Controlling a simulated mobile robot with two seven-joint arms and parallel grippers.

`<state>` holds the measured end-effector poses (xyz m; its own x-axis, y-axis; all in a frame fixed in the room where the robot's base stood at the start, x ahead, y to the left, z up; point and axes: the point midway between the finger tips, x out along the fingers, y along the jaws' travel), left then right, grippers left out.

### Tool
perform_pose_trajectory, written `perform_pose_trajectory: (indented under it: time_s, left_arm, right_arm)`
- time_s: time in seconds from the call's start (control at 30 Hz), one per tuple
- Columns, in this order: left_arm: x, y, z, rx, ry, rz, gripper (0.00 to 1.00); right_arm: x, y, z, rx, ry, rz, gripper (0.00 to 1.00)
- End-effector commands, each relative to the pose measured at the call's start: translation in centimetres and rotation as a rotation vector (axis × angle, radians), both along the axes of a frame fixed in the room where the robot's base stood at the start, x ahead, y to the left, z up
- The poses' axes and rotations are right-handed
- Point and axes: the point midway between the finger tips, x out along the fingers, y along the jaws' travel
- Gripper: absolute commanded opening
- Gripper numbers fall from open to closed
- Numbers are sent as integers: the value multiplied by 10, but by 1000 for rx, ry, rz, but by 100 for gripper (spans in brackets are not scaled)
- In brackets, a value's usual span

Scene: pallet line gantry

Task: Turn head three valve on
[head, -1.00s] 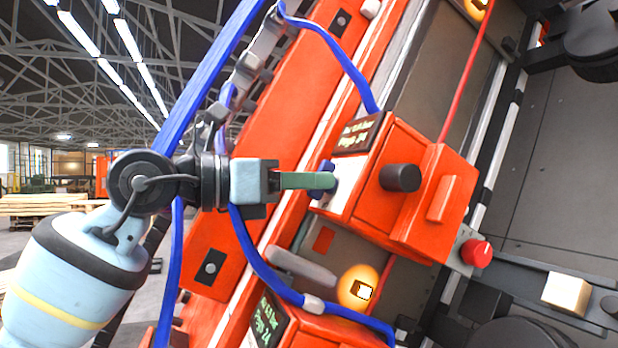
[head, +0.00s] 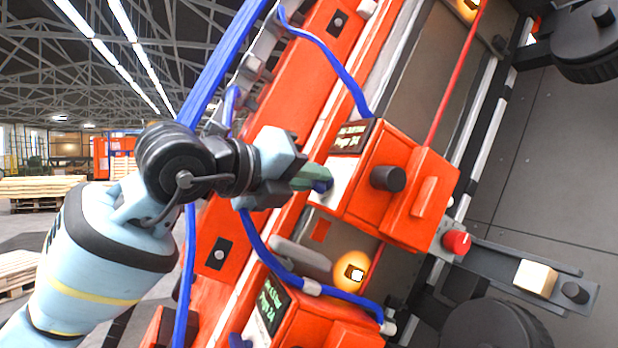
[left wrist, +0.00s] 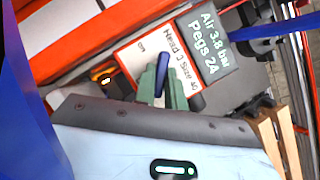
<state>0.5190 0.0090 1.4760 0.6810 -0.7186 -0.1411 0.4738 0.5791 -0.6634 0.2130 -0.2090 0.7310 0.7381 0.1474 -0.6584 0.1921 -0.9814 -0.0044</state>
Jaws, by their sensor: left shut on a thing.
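The head three unit (head: 362,195) is an orange box with a white label plate and a dark screen; it also shows in the left wrist view (left wrist: 160,62), where the label reads "Head 3 Size 40". Its valve is a small dark blue lever (left wrist: 162,75), seen in the head view (head: 322,186) at the box's left side. My left gripper (head: 318,181) has green fingers shut on this lever; in the left wrist view they (left wrist: 162,88) stand on both sides of it. The lever's base is partly hidden. My right gripper is not in view.
The screen (left wrist: 209,45) reads "Air 3.8 bar, Pegs 24". A similar orange unit (head: 315,325) sits below, beside a lit amber lamp (head: 351,272). Blue hoses (head: 262,255) run close to my left gripper. A black knob (head: 388,178) and red knob (head: 456,242) stick out to the right.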

Motion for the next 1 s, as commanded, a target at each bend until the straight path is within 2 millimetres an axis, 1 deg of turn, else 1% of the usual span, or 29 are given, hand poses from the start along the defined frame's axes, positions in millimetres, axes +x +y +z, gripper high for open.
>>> perform_pose_trajectory:
  time_s: [0.03, 0.4, 0.6, 0.8, 1.0]
  left_arm:
    - [-1, -1, 2, -16, 33, 21, 0]
    - [-1, -2, 5, -133, 315, 183, 0]
    - [-1, -3, 6, -186, 440, 255, 0]
    - [-1, -3, 6, -223, 530, 305, 0]
    - [-1, -3, 6, -244, 581, 333, 0]
  right_arm:
    - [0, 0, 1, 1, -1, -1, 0]
    - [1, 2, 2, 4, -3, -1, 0]
    - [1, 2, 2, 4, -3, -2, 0]
    - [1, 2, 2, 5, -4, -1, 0]
    - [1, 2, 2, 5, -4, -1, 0]
